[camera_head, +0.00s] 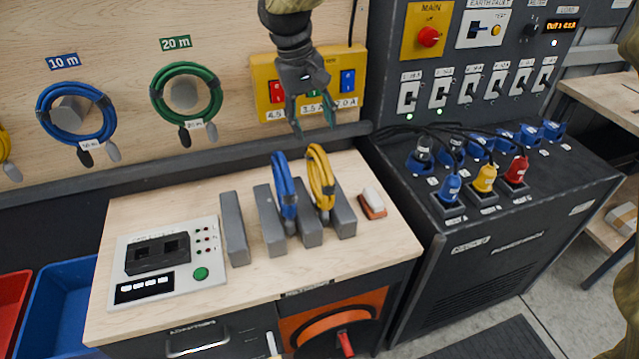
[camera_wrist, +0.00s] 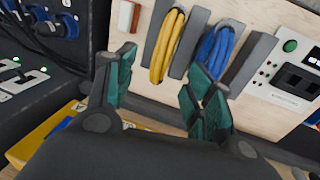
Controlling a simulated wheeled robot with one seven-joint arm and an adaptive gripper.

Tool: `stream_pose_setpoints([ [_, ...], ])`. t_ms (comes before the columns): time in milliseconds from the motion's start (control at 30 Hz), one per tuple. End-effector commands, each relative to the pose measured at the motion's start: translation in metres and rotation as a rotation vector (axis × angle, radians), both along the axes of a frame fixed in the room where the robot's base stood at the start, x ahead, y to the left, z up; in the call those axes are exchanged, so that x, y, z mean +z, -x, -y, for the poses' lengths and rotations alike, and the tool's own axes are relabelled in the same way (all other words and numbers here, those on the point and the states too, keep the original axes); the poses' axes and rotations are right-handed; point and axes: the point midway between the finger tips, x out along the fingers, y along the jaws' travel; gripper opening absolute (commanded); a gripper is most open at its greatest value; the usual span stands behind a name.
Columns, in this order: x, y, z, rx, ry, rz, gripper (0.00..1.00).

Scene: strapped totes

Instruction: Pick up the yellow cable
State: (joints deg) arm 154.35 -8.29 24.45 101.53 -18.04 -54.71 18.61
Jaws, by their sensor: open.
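The yellow cable (camera_head: 320,180) is a coiled loop standing upright between grey blocks on the wooden bench. A blue coiled cable (camera_head: 284,188) stands in the slot to its left. In the wrist view the yellow cable (camera_wrist: 167,46) shows above the space between the fingers, with the blue cable (camera_wrist: 214,54) to its right, partly covered by a finger. My gripper (camera_head: 313,128) hangs above and behind the yellow cable, fingers spread and pointing down. It also shows in the wrist view (camera_wrist: 158,88), open, with nothing between its green-padded fingers.
Grey upright blocks (camera_head: 235,228) flank the cables closely. A red-and-white block (camera_head: 372,203) lies to their right, and a tester panel (camera_head: 170,262) to the left. A yellow switch box (camera_head: 262,92) on the wall is behind my gripper. A dark power cabinet (camera_head: 500,240) stands at right.

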Motion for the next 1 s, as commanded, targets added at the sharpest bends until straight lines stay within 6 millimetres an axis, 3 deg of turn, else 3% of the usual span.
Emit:
stream_pose_setpoints([
  [400, -0.048, -0.003, 0.004, 0.007, 0.000, -0.003, 0.53],
  [667, -0.060, -0.004, 0.007, 0.006, 0.001, -0.002, 0.53],
  [1000, -0.097, -0.007, 0.014, 0.004, 0.001, -0.003, 0.53],
])
